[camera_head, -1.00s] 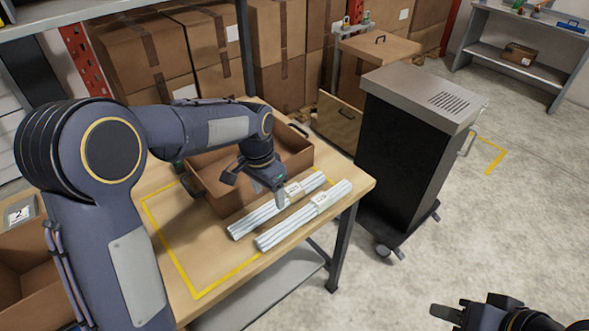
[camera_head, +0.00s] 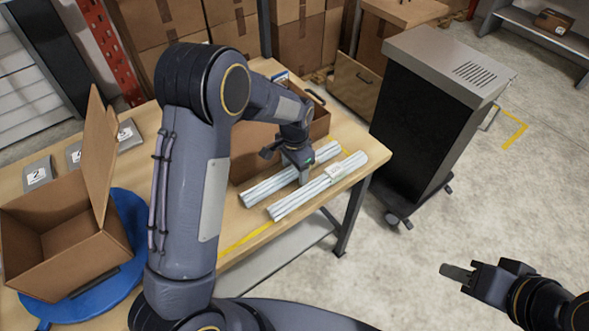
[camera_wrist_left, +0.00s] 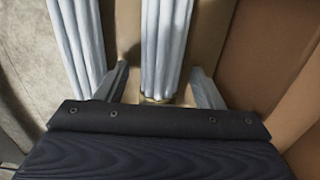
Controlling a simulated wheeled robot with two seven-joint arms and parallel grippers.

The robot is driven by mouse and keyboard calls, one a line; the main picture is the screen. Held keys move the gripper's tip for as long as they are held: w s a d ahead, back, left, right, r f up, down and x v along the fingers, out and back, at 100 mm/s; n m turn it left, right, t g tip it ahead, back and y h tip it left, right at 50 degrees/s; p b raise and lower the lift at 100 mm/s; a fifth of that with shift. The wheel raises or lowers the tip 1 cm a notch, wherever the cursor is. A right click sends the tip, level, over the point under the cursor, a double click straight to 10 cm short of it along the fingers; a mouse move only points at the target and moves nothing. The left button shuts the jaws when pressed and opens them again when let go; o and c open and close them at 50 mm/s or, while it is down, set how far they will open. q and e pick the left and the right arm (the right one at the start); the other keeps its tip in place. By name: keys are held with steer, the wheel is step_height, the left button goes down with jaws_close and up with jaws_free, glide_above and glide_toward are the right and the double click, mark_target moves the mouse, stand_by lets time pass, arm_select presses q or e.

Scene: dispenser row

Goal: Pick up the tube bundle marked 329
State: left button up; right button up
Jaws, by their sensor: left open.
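Two pale tube bundles lie side by side on the wooden table, a rear one (camera_head: 268,186) and a front one (camera_head: 302,199). The front one carries a white label (camera_head: 335,172), too small to read; the rear one's label is hidden by my gripper, so I cannot tell which is 329. My left gripper (camera_head: 303,172) is low over the middle of the rear bundle, open. In the left wrist view its fingers (camera_wrist_left: 162,78) stand either side of one bundle (camera_wrist_left: 167,40), with gaps; the other bundle (camera_wrist_left: 80,40) is outside to the left. My right gripper (camera_head: 458,272) is away over the floor.
An open cardboard box (camera_head: 245,155) stands close behind the rear bundle. Another open box (camera_head: 55,245) sits on a blue round base (camera_head: 130,215) at left, beside numbered grey packets (camera_head: 38,174). A black cabinet (camera_head: 425,120) stands right of the table.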

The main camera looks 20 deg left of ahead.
arm_select(q)
steer(key=shift+c, duration=0.3)
steer(key=c, duration=1.1)
steer(key=shift+o, duration=0.2)
steer(key=shift+r, duration=0.2)
